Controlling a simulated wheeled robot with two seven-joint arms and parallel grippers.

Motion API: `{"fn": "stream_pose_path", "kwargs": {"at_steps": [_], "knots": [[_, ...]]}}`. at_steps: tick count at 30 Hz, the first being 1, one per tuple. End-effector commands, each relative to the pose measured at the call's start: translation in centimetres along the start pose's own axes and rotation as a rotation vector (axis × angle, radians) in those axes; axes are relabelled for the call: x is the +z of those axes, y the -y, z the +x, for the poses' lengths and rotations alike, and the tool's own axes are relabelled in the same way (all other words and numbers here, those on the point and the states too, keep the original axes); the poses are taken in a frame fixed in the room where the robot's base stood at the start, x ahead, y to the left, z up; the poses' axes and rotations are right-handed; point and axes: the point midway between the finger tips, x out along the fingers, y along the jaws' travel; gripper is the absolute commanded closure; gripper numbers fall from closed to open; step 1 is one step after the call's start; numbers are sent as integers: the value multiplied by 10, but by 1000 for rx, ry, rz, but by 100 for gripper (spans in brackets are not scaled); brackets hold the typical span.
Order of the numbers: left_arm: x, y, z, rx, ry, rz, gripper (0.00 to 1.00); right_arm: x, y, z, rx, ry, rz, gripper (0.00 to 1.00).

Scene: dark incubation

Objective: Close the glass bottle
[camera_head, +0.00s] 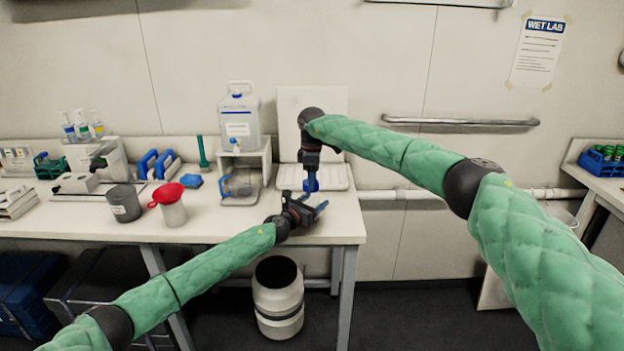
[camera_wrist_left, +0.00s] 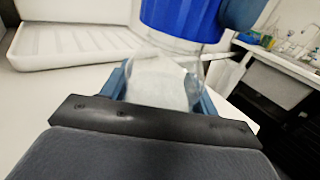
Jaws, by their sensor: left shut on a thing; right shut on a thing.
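The clear glass bottle (camera_wrist_left: 160,84) stands between the blue fingers of my left gripper (camera_wrist_left: 163,92), which is shut on it. In the head view my left gripper (camera_head: 308,211) is near the table's right end, and the bottle is mostly hidden there. A blue cap (camera_wrist_left: 180,14) is at the bottle's top in the left wrist view. My right gripper (camera_head: 311,183) comes down from above and is shut on the cap. One of its blue fingers shows beside the cap. I cannot tell whether the cap is screwed on or only resting.
A white tray (camera_head: 342,178) lies just behind the grippers. A blue-lidded carboy (camera_head: 239,115) on a stand, a red funnel (camera_head: 167,193) and a dark beaker (camera_head: 124,203) are to the left. A white bin (camera_head: 278,306) stands below the table's front edge.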

Motion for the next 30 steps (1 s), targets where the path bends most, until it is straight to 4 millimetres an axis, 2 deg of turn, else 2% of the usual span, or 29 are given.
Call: {"fn": "stream_pose_path", "kwargs": {"at_steps": [4,8,9,12,13,23,26,30], "knots": [[-2,5,0,-7,-2,1,100,1,-1,-2,6,-2,165,74],[-2,5,0,-7,-2,1,100,1,-2,-2,6,-2,155,74],[-2,5,0,-7,-2,1,100,1,-2,-2,6,-2,154,49],[-2,4,0,-6,-2,0,100,1,-1,-2,5,-1,153,29],[-2,4,0,-5,-2,0,100,1,-1,-2,4,-1,152,27],[-1,1,0,-1,-1,0,100,0,0,-3,2,-1,150,27],[-1,1,0,-1,-1,0,100,0,0,-12,3,-1,150,27],[-1,0,0,0,-1,0,100,0,0,-34,3,-1,150,27]]}}
